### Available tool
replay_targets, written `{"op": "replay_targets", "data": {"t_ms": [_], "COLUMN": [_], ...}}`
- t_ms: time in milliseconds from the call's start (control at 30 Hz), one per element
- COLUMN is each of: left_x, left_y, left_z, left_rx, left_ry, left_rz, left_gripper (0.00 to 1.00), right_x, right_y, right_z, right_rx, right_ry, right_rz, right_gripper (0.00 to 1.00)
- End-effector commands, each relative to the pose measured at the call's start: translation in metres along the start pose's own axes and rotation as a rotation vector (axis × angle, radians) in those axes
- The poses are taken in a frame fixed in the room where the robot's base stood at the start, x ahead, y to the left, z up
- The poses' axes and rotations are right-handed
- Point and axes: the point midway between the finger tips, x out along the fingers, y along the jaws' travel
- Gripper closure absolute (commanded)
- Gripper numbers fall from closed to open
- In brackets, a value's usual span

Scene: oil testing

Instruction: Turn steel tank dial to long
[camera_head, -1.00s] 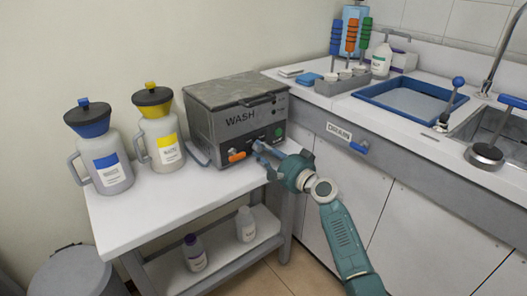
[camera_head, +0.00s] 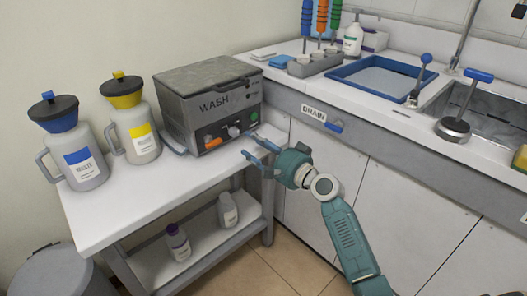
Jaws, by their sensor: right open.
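The steel tank (camera_head: 215,103) is a grey box marked WASH with a closed lid, standing at the back of the white cart. Its front face carries a pale dial (camera_head: 234,131), an orange control (camera_head: 212,143) and a green patch (camera_head: 254,117). The dial's setting is too small to read. My right gripper (camera_head: 249,145) is open and empty, just in front of the tank's front right, apart from the dial. My left gripper is not in view.
On the cart top (camera_head: 130,203) stand a blue-lidded jug (camera_head: 80,158) and a yellow-lidded jug (camera_head: 137,137). Two small bottles are on its lower shelf. A counter with a DRAIN label (camera_head: 313,113), a blue tray (camera_head: 378,78) and a sink lies to the right.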

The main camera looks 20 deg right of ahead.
Motion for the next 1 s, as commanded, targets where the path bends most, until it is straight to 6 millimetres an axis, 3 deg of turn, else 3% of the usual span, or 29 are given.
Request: {"op": "replay_targets", "data": {"t_ms": [100, 300, 867, 1000], "left_x": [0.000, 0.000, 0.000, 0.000], "left_y": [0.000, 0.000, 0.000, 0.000], "left_z": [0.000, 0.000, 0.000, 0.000], "left_rx": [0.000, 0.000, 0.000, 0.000], "left_ry": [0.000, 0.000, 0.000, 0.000], "left_rz": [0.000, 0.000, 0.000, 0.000], "left_gripper": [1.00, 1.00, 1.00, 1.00], "right_x": [-0.023, -0.043, -0.046, -0.051], "right_y": [0.001, 0.001, 0.002, 0.030], "right_z": [0.001, 0.001, 0.002, 0.024], "right_rx": [-0.002, 0.000, -0.003, -0.065], "right_ry": [-0.002, -0.003, -0.004, -0.040], "right_rz": [0.003, 0.001, 0.005, 0.071], "right_gripper": [0.58, 0.58, 0.58, 0.58]}}
